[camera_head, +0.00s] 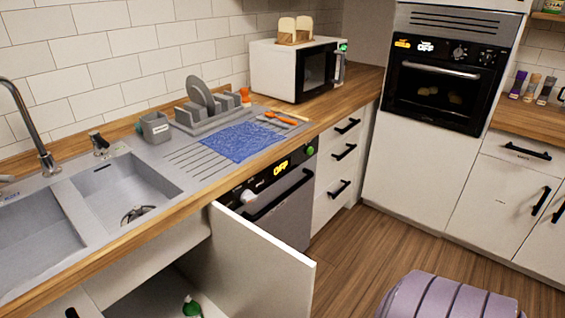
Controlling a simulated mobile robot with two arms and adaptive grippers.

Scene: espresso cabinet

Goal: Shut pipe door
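The white cabinet door (262,265) under the sink stands wide open in the head view. It swings out from the counter front beside the dishwasher, and its lower part runs out of the frame. The cabinet interior (150,297) shows to its left, with a green-topped bottle (192,307) at the bottom edge. I take this to be the pipe door; no pipe is visible inside. Neither my left nor my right gripper is in view.
The sink (125,187) is above the cabinet. The dishwasher (288,205) stands right of the door, with white drawers (335,185) beyond. A rounded purple ribbed object (450,297) is at the bottom right. Wooden floor (375,245) is clear between it and the door.

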